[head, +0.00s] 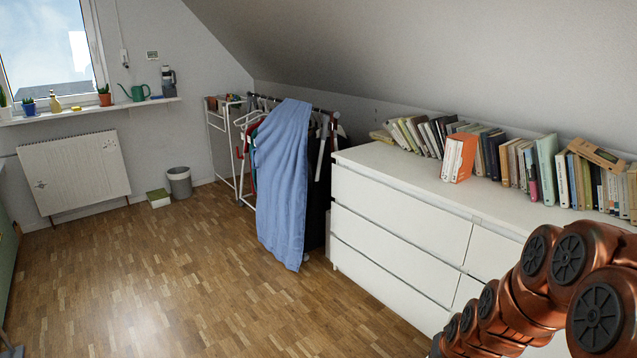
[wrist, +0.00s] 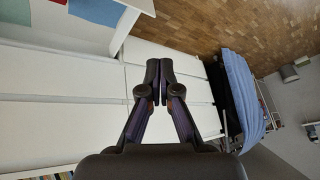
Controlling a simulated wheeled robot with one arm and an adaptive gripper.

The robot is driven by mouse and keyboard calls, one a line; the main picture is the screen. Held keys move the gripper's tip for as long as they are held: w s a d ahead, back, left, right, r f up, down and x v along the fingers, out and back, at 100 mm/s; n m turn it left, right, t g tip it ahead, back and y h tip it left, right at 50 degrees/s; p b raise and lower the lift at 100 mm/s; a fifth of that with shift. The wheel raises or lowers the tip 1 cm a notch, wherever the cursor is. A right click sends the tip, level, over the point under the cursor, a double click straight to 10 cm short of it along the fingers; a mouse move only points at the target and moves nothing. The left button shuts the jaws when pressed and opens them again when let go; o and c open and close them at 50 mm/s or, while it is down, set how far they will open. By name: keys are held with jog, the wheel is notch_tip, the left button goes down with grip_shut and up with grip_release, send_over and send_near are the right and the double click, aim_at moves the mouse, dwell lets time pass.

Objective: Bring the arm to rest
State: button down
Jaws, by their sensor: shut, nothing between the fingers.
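My gripper (wrist: 159,82) shows in the wrist view with its two dark fingers together and nothing between them. It points along the white drawer fronts of the dresser (wrist: 85,100). In the head view my copper-coloured arm reaches in from the lower right, in front of the dresser (head: 390,222). The gripper itself is not visible there. The drawers that show in the head view look closed. The right part of the dresser is hidden behind my arm.
Several books (head: 545,165) stand along the dresser top under the sloped wall. A clothes rack with a blue cloth (head: 283,170) stands left of the dresser. A bin (head: 179,183) and a radiator (head: 75,172) are at the far wall.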

jog(key=s+a+r+n+g+p, duration=0.1)
jog(key=s+a+r+g+p, duration=0.1)
jog(key=s+a+r+p, duration=0.5)
jog(key=s+r+n+g+p, duration=0.1)
jog(key=s+r, duration=0.5)
jog(key=r, duration=0.4)
jog(key=s+a+r+n+g+p, duration=0.1)
jog(key=s+r+g+p, duration=0.3)
jog(key=s+r, duration=1.1)
jog(key=s+a+p, duration=0.1)
jog(key=s+p, duration=0.2)
jog(key=shift+s+r, duration=0.3)
